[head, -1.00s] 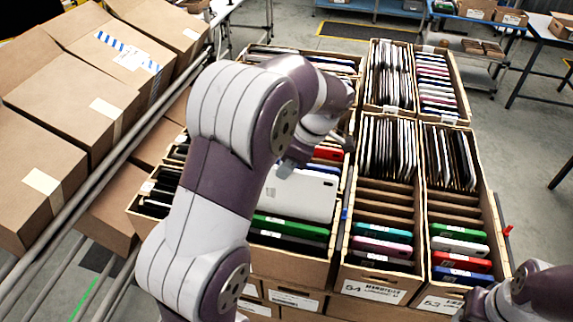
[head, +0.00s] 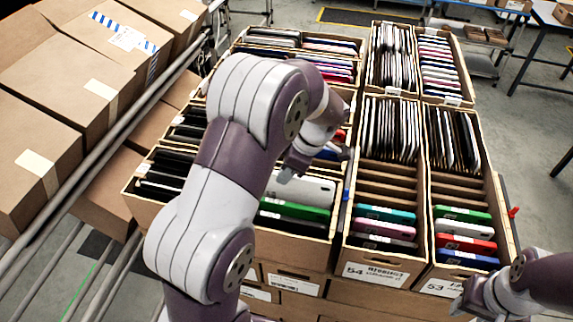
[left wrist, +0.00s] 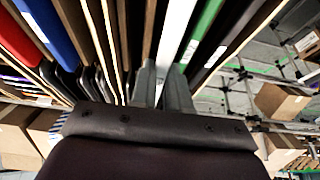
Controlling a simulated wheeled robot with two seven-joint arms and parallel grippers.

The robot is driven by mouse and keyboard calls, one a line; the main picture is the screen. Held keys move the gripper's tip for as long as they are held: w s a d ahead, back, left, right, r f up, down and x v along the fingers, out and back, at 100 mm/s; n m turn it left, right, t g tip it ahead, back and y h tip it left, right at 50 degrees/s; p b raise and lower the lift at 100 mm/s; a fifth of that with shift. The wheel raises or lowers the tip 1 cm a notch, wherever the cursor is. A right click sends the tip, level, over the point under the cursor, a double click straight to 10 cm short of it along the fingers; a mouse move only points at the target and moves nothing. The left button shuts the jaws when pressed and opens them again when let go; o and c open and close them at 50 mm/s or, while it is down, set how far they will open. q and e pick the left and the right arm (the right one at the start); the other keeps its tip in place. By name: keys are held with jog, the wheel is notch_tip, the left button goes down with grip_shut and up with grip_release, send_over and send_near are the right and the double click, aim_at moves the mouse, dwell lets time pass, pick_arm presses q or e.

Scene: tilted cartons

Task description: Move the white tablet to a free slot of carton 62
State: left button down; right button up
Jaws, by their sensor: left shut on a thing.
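The white tablet (head: 308,188) stands on edge, mostly down in a carton (head: 290,246) in the middle of the head view, behind a green device. My left gripper (head: 286,174) is at its top edge. In the left wrist view the fingers of my left gripper (left wrist: 162,88) are closed on the white tablet (left wrist: 178,28), a thin pale slab beside a green one. This carton's label is too small to read, and I cannot pick out the number 62. My right gripper (head: 474,298) is at the lower right edge; its jaws are unclear.
Carton 54 (head: 376,272) and carton 53 (head: 442,285) stand to the right, with devices in front, bare slots midway and tightly packed devices behind. Closed boxes (head: 60,80) lie on a sloped roller rack at left. My left arm hides part of the middle carton.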

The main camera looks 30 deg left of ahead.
aim_at(287, 187)
pick_arm(q)
jog(key=shift+f+b, duration=0.7)
jog(key=shift+f, duration=1.85)
jog(key=shift+f, duration=0.3)
jog(key=c, duration=1)
grip_release()
jog(key=shift+c, duration=0.2)
